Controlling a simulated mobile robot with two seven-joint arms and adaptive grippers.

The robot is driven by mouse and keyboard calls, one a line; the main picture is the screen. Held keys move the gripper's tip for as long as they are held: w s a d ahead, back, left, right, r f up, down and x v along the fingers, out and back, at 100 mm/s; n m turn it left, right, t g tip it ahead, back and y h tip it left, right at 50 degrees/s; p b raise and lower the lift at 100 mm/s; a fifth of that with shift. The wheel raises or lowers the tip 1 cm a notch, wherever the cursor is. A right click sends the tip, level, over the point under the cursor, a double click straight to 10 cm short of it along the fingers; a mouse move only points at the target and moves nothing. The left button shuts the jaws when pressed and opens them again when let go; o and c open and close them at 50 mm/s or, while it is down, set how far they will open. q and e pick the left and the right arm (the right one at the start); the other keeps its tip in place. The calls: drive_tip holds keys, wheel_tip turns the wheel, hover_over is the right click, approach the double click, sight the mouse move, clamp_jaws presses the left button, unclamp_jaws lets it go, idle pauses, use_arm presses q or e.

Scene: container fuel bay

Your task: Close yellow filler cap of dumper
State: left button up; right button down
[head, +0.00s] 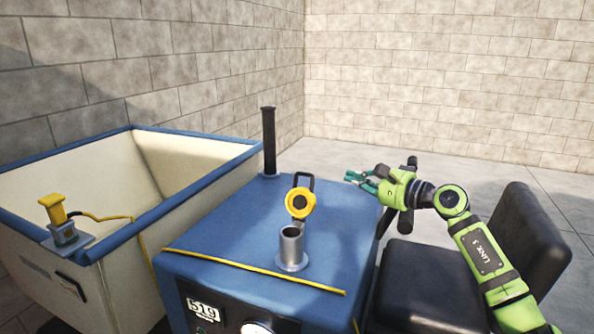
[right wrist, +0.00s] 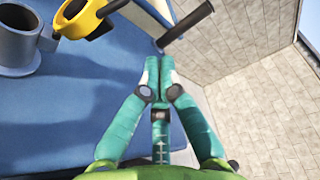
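The yellow filler cap (head: 301,203) stands open, tilted up on its hinge behind the grey filler neck (head: 291,248) on the blue hood of the dumper (head: 225,228). The neck's mouth is uncovered. In the right wrist view the cap (right wrist: 80,20) is at the upper left, with the neck (right wrist: 20,45) beside it. My right gripper (head: 362,178) is right of the cap, apart from it, at the hood's right edge. My left gripper is not in view.
A black exhaust pipe (head: 268,142) stands at the hood's back. A black seat (head: 480,262) is at the right. The skip (head: 112,210) is at the left, with a yellow-handled device (head: 54,211) on its rim. A yellow cord (head: 255,272) crosses the hood's front.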

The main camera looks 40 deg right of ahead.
sight(302, 193)
drive_tip(key=w+a+p, duration=0.5)
drive_tip(key=w+p, duration=0.1)
drive_tip(key=w, duration=0.1)
drive_tip(key=shift+w, duration=0.3)
idle(0.4)
